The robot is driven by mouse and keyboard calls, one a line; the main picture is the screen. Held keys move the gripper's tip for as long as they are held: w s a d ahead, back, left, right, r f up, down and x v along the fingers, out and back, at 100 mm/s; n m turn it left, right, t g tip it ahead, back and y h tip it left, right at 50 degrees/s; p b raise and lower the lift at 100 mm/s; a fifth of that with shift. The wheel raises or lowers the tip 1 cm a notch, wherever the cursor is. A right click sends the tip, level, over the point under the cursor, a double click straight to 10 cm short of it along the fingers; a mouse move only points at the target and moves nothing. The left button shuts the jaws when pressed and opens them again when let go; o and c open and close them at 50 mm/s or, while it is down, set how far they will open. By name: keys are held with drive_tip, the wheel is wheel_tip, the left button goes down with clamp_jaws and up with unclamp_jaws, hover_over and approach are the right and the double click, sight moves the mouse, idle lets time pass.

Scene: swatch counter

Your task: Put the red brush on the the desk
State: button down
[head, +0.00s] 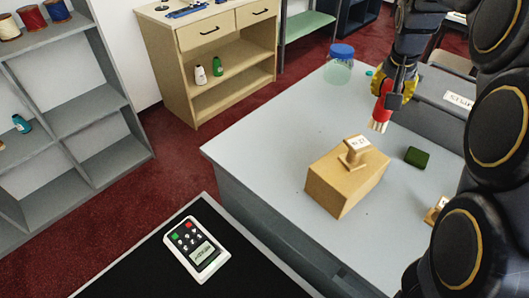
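The red brush (381,113) has a red handle and pale bristles pointing down. My gripper (396,93) comes in from the top right and is shut on the upper part of the brush, which is hidden by the fingers. The brush is upright with a slight tilt, over the far right part of the light grey desk (270,140). I cannot tell whether the bristle tips touch the desk top.
On the desk stand a cardboard box (335,185) with a wooden stamp (354,152) on it, a dark green block (417,157) and a blue-lidded jar (339,66). A card reader (197,248) lies on a black surface in front. The desk's left part is clear.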

drive_tip(key=w+a+r+n, duration=0.1)
drive_tip(key=w+a+r, duration=0.1)
drive_tip(key=a, duration=0.4)
drive_tip(key=w+a+r+n, duration=0.1)
drive_tip(key=w+a+r, duration=0.15)
drive_tip(key=a, duration=0.45)
drive_tip(key=s+a+f, duration=0.1)
drive_tip(key=a+f, duration=0.2)
drive_tip(key=a, duration=0.5)
drive_tip(key=s+a+f, duration=0.1)
drive_tip(key=a+f, duration=0.2)
drive_tip(key=a, duration=0.6)
drive_tip(key=s+a+f+m, duration=0.5)
drive_tip(key=s+a+f, duration=1.5)
drive_tip(key=s+a, duration=0.15)
drive_tip(key=shift+g+h, duration=0.4)
drive_tip(key=f, duration=0.8)
drive_tip(key=shift+s+a+f, duration=0.2)
drive_tip(key=shift+a+f, duration=0.1)
drive_tip(key=shift+a, duration=0.05)
